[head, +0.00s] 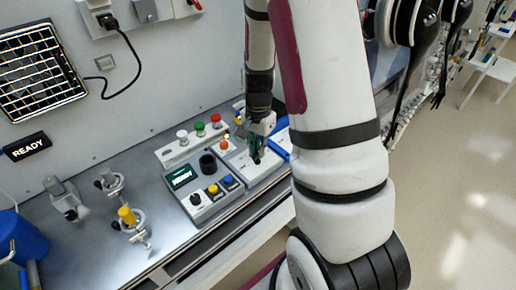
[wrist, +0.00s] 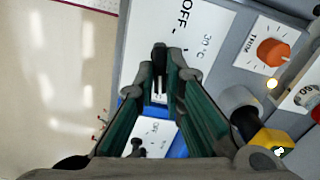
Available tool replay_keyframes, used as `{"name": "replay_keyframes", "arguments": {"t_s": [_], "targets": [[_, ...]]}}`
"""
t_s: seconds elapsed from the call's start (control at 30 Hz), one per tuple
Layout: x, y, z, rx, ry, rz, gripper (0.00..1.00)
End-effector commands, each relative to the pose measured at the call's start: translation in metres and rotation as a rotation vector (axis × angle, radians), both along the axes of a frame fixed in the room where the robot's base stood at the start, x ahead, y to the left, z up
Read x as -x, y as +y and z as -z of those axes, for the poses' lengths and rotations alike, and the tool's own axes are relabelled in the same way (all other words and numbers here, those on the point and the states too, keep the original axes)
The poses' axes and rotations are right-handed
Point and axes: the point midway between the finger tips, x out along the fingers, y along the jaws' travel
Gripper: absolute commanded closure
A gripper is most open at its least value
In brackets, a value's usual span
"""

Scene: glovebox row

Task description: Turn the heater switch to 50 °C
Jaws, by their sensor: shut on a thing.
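The heater switch is a small black knob (wrist: 160,56) on a white plate (wrist: 183,22) marked "OFF" and "30 °C" in the wrist view. No 50 °C mark shows. My gripper (wrist: 167,66) has its green-sided fingers shut on the knob, covering most of it, so I cannot tell exactly which mark it points to. In the head view my gripper (head: 257,152) is down at the white plate (head: 240,166), and my arm hides part of the bench behind it.
An orange "TRIM" knob (wrist: 272,52) sits beside the plate. A second white plate (wrist: 160,132) marked "OFF" lies near the fingers. A control box (head: 208,208) with a "READY" display stands left of my gripper. Clamps (head: 127,217) stand farther left.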

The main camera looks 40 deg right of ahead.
Motion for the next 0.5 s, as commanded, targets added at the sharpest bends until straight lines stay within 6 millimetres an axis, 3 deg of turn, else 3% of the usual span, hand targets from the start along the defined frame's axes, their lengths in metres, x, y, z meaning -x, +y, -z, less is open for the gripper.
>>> {"name": "replay_keyframes", "arguments": {"t_s": [0.13,0.17,0.23,0.5], "targets": [[-0.0006,-0.0005,-0.0006,0.000,-0.002,0.003,1.00],[-0.0006,-0.0005,-0.0006,0.000,-0.002,0.003,0.85],[-0.0005,-0.0005,-0.0006,0.000,-0.002,0.003,0.70],[-0.0002,-0.0003,-0.0003,0.000,-0.001,0.001,0.70]]}}
